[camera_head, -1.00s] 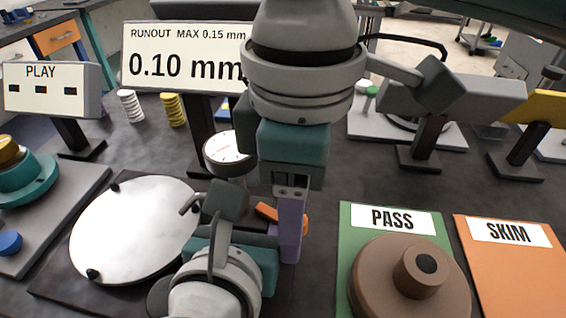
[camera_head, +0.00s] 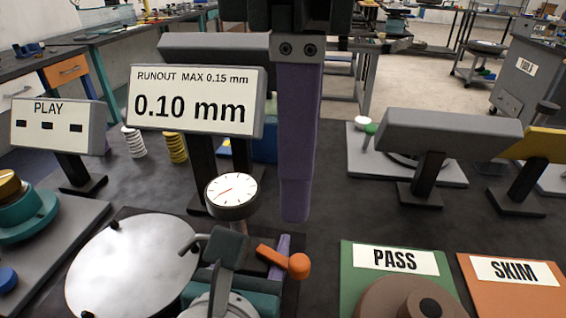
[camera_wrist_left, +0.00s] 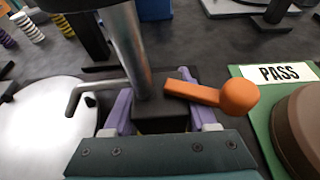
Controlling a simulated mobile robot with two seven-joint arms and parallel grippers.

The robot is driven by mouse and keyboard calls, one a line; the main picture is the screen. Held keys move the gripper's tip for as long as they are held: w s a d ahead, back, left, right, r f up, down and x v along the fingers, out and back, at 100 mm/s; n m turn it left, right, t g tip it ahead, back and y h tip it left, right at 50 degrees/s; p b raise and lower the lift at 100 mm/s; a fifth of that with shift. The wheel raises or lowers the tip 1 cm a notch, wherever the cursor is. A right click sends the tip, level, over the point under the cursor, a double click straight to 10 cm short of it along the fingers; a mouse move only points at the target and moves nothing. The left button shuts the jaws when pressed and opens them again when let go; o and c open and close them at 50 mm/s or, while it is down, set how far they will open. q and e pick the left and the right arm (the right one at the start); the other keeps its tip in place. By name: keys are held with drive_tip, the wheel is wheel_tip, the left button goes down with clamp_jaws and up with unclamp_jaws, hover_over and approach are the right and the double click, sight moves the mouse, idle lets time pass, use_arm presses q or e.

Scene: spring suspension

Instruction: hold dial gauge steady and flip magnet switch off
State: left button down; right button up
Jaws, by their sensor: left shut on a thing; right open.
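My left gripper (camera_head: 250,266) is shut on the base, with a purple finger on either side. The orange switch lever (camera_head: 272,256) with its ball end sticks out right from the base; it also shows in the left wrist view (camera_wrist_left: 225,95). My right gripper (camera_head: 297,190) is open above and behind the lever, apart from it; only one purple finger shows clearly.
A sign (camera_head: 195,103) reads 0.10 mm, runout max 0.15 mm. The green PASS mat (camera_head: 350,262) carries a brown hub part (camera_head: 410,300). The orange SKIM mat (camera_head: 480,290) is at the right. Springs stand behind the PLAY sign (camera_head: 55,126).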

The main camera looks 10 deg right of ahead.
drive_tip(key=shift+r, duration=0.3)
use_arm(q)
drive_tip(key=shift+c, duration=0.6)
unclamp_jaws()
